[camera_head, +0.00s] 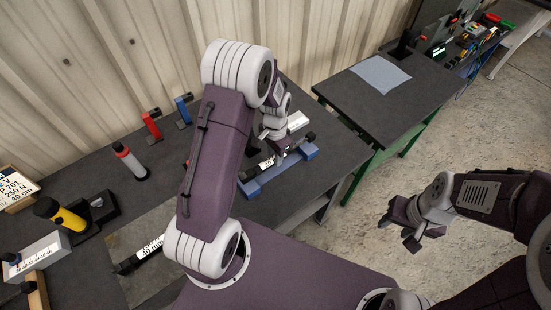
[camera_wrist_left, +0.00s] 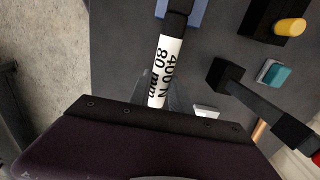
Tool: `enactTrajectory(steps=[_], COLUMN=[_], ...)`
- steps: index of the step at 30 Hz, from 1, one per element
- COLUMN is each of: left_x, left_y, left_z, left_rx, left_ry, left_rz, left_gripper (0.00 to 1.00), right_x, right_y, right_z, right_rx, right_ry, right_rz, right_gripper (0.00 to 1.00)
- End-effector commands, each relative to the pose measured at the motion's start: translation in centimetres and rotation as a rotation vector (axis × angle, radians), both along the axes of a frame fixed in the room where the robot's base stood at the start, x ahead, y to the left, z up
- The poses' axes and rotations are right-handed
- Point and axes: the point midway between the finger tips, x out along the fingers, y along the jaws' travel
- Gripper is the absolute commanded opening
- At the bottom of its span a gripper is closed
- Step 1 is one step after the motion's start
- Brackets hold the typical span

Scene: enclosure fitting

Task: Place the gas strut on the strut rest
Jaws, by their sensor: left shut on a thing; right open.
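The gas strut, a black rod with a white label, lies along the blue strut rest (camera_head: 275,177) in the head view, partly hidden by my left arm. In the left wrist view the strut's label (camera_wrist_left: 168,70) reads 400 N, 80 mm, and its black end overlaps a blue piece of the rest (camera_wrist_left: 185,12). I cannot tell whether it touches the rest. My left gripper (camera_head: 270,150) is shut on the strut; its fingers are mostly hidden. My right gripper (camera_head: 397,232) is open and empty, over the floor to the right of the bench.
On the bench are a red clamp (camera_head: 151,125), a blue clamp (camera_head: 183,110), a red-capped cylinder (camera_head: 130,161) and a yellow cylinder (camera_head: 60,215). Another labelled rod (camera_head: 150,248) lies near the front. A green-legged table (camera_head: 400,105) holding a grey-blue cloth (camera_head: 380,73) stands right.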

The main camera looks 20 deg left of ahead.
Motion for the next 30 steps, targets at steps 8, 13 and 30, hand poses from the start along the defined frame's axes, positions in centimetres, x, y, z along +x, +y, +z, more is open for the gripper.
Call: enactTrajectory(steps=[8, 13, 30], left_x=[1.3, 1.2, 1.3], left_y=[0.6, 0.6, 0.6], left_z=[-1.2, -4.1, -5.2], left_rx=[0.001, 0.000, 0.000], left_ry=[0.001, 0.004, 0.000], left_rz=[0.000, 0.001, 0.001], left_gripper=[0.00, 0.00, 0.46], right_x=[0.0, 0.0, 0.0], right_y=[0.0, 0.0, 0.0], right_z=[0.5, 1.2, 0.9], right_rx=[0.000, 0.000, 0.000], right_ry=[0.000, 0.000, 0.000], right_rz=[0.000, 0.000, 0.000], right_gripper=[0.46, 0.46, 0.46])
